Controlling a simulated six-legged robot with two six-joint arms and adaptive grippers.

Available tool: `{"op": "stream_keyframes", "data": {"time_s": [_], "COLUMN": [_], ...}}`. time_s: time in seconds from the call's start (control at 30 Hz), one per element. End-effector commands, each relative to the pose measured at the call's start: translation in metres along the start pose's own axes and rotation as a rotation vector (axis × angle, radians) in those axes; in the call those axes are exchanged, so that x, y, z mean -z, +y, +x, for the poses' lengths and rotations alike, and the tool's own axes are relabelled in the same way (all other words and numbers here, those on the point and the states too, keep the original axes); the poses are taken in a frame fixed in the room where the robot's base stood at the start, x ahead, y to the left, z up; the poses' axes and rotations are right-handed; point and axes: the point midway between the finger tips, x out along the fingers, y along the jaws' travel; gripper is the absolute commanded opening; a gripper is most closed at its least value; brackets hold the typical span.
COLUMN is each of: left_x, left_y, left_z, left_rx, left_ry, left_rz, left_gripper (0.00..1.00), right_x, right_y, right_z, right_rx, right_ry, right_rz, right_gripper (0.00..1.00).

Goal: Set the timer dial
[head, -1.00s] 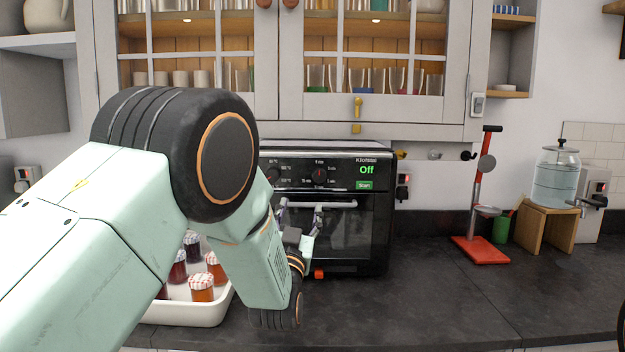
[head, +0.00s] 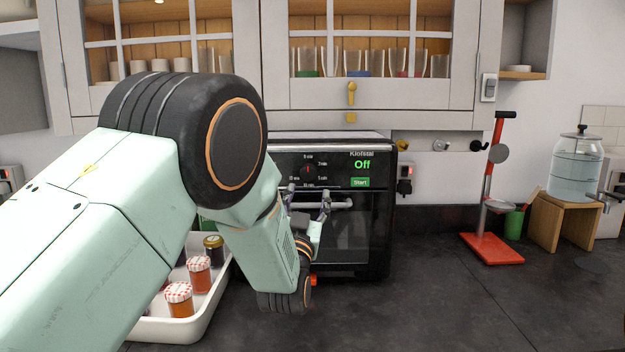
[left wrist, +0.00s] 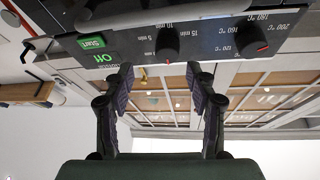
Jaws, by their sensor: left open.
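The timer dial (head: 308,169) is a round dark knob on the black oven's front panel, left of the green "Off" display. In the left wrist view, upside down, the timer dial (left wrist: 167,44) has minute marks around it. My left gripper (head: 308,203) is open and empty, just below the timer dial and in front of the oven handle in the head view. In the left wrist view the open fingers (left wrist: 160,76) point toward the panel, with the dial seen between and beyond their tips; no contact shows. My right gripper is not in view.
A temperature dial (left wrist: 250,41) and the green Start button (head: 360,182) flank the timer dial. The oven handle (head: 340,205) runs below. A white tray (head: 180,327) with jars lies beneath my left arm. A red stand (head: 491,249) is at right; the counter between is clear.

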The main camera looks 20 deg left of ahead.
Motion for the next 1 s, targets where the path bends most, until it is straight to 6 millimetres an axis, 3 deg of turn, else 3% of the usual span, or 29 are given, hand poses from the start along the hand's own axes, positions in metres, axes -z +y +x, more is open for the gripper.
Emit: {"op": "stream_keyframes", "data": {"time_s": [0.43,0.87,1.0], "left_x": [0.001,-0.001,-0.001], "left_y": [-0.001,0.000,0.000], "left_z": [0.056,0.066,0.066], "left_rx": [0.002,0.002,0.001], "left_ry": [0.000,-0.001,-0.001], "left_rz": [-0.001,0.001,0.001], "left_gripper": [0.57,0.57,0.46], "right_x": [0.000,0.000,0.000], "right_y": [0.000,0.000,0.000], "right_z": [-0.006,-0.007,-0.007], "right_rx": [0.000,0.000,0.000], "right_ry": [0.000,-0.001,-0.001], "right_rz": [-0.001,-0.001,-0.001], "right_gripper": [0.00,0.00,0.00]}}
